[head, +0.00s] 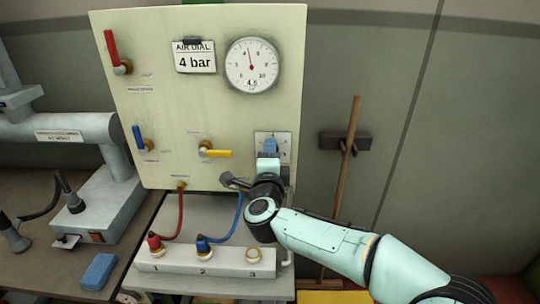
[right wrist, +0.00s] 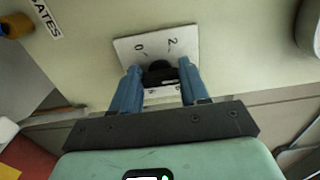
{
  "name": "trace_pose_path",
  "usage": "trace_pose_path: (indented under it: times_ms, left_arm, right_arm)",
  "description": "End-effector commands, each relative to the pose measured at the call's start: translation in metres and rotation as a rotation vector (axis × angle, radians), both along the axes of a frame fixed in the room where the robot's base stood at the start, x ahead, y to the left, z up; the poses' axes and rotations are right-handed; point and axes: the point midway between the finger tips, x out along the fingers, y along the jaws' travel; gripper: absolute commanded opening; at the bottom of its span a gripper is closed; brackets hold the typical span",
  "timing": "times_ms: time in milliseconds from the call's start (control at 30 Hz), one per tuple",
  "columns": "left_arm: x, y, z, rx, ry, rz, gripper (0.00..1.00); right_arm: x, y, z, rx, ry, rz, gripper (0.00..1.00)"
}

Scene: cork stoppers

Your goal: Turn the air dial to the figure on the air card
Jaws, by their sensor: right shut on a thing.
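The air card (head: 195,57) hangs on the upper panel and reads "AIR DIAL 4 bar". To its right, the round gauge (head: 252,66) has its red needle near the top by the 4, with "4.5" printed low on its face. The air dial's white plate (head: 284,141) is at the panel's lower right. In the right wrist view, its plate (right wrist: 128,46) shows the marks 0 and 2 and a dark knob (right wrist: 157,69). My right gripper (head: 269,146) is shut on the knob, with a blue finger on each side (right wrist: 159,80). It hides most of the dial in the head view. My left gripper is out of view.
The panel (head: 160,110) also carries a red lever (head: 111,48), a blue lever (head: 138,138) and a yellow lever (head: 217,153). Red and blue hoses run to a white numbered manifold (head: 220,262) below. A wooden handle (head: 348,170) leans on the wall to the right.

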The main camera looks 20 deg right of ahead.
Motion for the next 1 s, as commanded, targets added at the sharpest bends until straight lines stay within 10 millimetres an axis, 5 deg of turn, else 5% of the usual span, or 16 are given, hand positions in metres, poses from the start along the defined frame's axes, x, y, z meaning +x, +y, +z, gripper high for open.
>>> trace_pose_path:
  times_ms: [33, 100, 533, 1000]
  left_arm:
    - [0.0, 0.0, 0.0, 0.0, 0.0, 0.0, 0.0]
    - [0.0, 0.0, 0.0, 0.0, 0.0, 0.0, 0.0]
    - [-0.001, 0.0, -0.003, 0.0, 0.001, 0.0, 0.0]
    - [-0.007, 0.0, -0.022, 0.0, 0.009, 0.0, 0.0]
  right_arm:
    - [0.0, 0.0, 0.0, 0.0, 0.001, 0.001, 0.48]
    - [0.0, 0.0, 0.0, 0.0, 0.001, 0.001, 0.7]
    - [-0.009, 0.005, 0.0, 0.0, -0.001, 0.002, 0.7]
    - [-0.097, 0.047, -0.001, 0.0, -0.001, 0.004, 0.7]
